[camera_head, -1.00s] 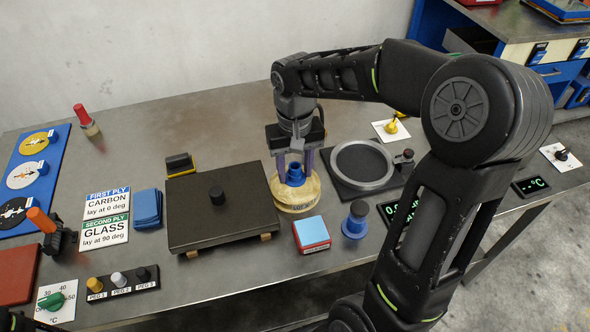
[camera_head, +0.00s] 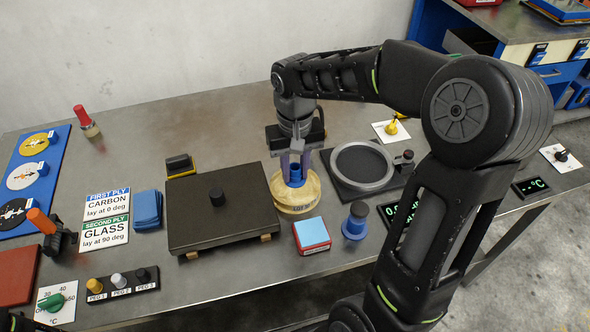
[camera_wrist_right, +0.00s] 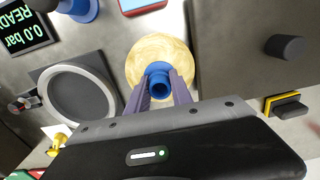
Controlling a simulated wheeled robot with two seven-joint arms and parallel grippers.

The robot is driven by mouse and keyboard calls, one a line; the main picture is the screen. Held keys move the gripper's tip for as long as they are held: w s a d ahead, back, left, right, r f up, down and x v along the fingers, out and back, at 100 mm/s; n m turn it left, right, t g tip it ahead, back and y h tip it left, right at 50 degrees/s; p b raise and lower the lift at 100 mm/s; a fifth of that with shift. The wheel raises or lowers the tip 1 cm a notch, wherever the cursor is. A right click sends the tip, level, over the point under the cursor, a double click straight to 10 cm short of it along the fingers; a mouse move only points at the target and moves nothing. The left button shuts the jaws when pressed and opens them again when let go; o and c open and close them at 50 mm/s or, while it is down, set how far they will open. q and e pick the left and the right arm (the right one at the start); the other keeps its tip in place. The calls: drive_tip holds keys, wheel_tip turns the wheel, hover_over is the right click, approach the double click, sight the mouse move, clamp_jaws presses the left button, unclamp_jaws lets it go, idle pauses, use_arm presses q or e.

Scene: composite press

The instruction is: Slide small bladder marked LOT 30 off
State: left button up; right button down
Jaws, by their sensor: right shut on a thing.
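The small bladder (camera_head: 294,203) is a pale yellow, round, squat body with a blue neck (camera_head: 295,174). Dark lettering on its side is too small to read surely. It stands between the dark press plate and the ring fixture. My right gripper (camera_head: 294,164) points down from above, shut on the blue neck. In the right wrist view the fingers (camera_wrist_right: 160,90) flank the blue neck (camera_wrist_right: 159,84), with the yellow body (camera_wrist_right: 160,52) beyond.
The dark plate (camera_head: 240,225) with a black knob is close on the left. The ring fixture (camera_head: 345,185) is close on the right. A blue-topped red block (camera_head: 312,233) and a blue peg (camera_head: 355,222) stand in front. The table behind is mostly clear.

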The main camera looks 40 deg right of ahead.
drive_tip(key=shift+r+p, duration=3)
drive_tip(key=shift+r, duration=0.85)
wheel_tip(320, 180, up, 4)
drive_tip(key=p, duration=0.3)
drive_tip(key=shift+r, duration=0.2)
